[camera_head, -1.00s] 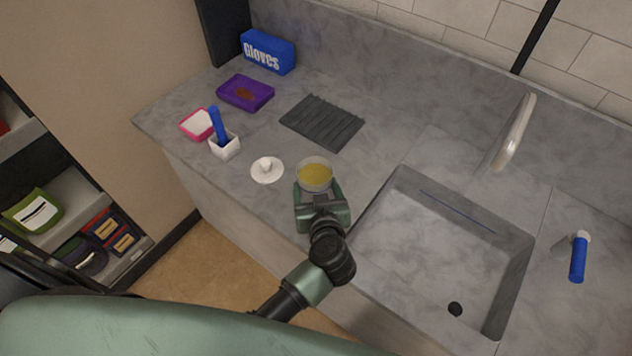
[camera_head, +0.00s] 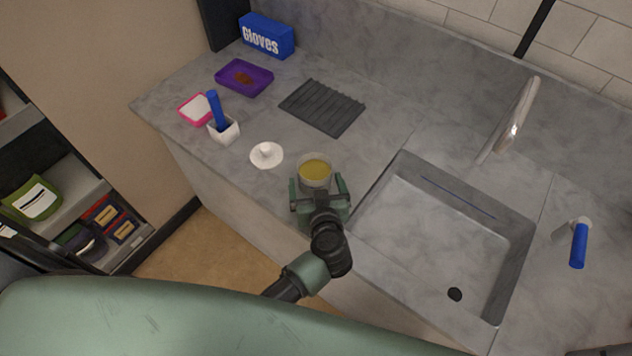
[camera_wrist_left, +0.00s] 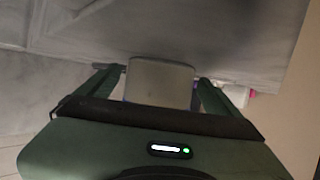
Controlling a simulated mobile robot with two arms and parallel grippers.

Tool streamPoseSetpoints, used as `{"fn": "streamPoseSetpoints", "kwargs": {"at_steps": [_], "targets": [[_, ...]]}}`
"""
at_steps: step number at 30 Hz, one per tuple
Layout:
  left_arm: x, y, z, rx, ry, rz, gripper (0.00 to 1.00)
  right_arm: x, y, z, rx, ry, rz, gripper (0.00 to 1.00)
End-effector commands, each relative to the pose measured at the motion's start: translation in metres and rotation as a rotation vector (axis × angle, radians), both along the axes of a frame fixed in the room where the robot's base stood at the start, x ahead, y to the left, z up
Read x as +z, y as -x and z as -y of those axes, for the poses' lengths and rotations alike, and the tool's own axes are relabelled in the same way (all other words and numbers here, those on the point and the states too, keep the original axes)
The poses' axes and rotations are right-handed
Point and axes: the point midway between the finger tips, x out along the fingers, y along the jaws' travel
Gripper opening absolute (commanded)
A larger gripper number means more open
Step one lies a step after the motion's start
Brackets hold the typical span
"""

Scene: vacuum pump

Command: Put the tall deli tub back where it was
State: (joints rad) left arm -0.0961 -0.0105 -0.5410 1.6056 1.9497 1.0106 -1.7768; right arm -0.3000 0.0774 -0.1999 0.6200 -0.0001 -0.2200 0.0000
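The deli tub (camera_head: 315,170), clear-walled with yellow contents, stands upright on the grey counter, left of the sink near the front edge. My left gripper (camera_head: 318,188) is open, low at the tub's near side, with its fingers spread. In the left wrist view the tub (camera_wrist_left: 160,82) shows as a pale block between the fingers of the left gripper (camera_wrist_left: 160,85), with a gap on both sides. The gripper hides part of the tub's lower near side in the head view. My right gripper is not in view.
A white knobbed disc (camera_head: 267,154) lies left of the tub. Behind are a white holder (camera_head: 224,131) with a blue-handled item, a pink tray (camera_head: 196,109), a purple tray (camera_head: 244,78), a dark ribbed mat (camera_head: 322,107) and a gloves box (camera_head: 266,36). The sink (camera_head: 440,240) is right.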

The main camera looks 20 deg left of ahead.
Motion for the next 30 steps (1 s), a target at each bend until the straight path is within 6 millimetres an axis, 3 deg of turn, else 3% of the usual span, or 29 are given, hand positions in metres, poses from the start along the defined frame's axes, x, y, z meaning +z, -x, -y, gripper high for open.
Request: {"fn": "streamPoseSetpoints", "kwargs": {"at_steps": [11,24,30], "targets": [[0.005,0.005,0.002,-0.001,0.001,-0.002,0.94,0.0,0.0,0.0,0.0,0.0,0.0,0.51],[0.037,0.078,0.036,0.001,0.003,-0.002,0.94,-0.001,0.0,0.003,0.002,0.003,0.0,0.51],[0.046,0.097,0.046,0.0,0.002,-0.001,0.94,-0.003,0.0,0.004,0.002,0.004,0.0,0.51]]}}
